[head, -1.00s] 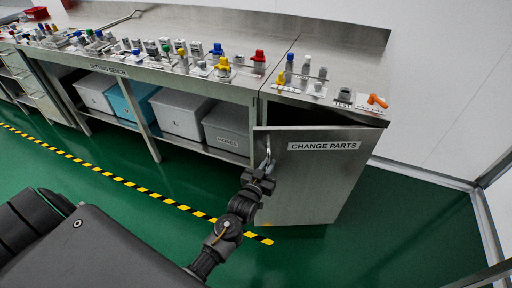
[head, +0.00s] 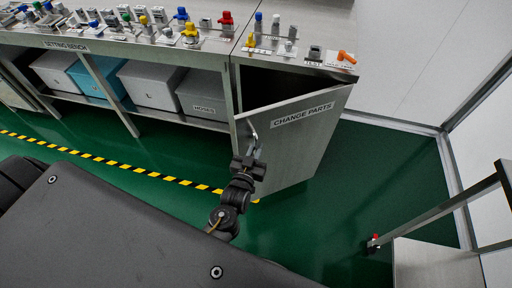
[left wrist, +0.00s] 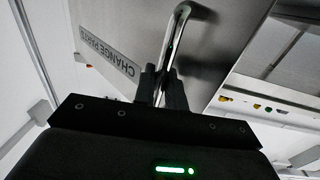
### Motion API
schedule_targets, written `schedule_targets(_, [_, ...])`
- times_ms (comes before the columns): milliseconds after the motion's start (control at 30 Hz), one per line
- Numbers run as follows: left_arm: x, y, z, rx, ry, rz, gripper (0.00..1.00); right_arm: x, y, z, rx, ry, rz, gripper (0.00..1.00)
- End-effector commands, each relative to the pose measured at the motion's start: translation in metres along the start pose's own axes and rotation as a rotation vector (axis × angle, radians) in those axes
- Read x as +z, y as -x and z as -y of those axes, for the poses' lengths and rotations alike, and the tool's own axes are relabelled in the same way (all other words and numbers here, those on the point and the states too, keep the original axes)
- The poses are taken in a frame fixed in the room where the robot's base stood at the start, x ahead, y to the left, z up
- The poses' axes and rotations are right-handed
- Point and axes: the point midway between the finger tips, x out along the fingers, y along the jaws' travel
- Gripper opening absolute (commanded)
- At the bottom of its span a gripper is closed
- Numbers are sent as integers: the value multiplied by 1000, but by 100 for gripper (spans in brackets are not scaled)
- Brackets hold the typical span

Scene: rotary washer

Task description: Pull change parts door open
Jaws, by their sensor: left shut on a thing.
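The change parts door (head: 300,152) is a grey metal panel with a "CHANGE PARTS" label, at the right end of the bench. It stands partly open, swung out from the left, with a dark gap above it into the cabinet. Its bar handle (head: 253,138) is near the door's left edge. My left gripper (head: 252,158) is shut on the handle. In the left wrist view the two fingers (left wrist: 162,82) close around the handle bar (left wrist: 178,38), with the door panel (left wrist: 135,25) behind. The cabinet's inside is mostly hidden. My right gripper is not in view.
The setting bench (head: 110,45) carries several coloured parts on top and grey and blue boxes (head: 152,84) below. A yellow-black floor stripe (head: 100,168) runs along its front. Green floor (head: 375,180) is clear right of the door. A metal frame (head: 440,210) stands at the right.

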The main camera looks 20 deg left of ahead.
Motion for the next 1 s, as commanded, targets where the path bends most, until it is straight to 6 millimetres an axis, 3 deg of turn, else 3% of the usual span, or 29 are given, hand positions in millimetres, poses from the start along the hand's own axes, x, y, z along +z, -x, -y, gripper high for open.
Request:
schedule_targets(100, [-1,0,-2,5,2,-2,0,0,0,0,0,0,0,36])
schedule_targets(133, [-1,0,-2,5,2,-2,15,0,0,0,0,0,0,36])
schedule_targets(267, [-1,0,-1,3,2,-1,30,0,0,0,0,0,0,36])
schedule_targets(633, [1,9,0,0,1,2,30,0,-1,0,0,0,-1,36])
schedule_targets(1000, [2,78,0,1,2,3,30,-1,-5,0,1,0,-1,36])
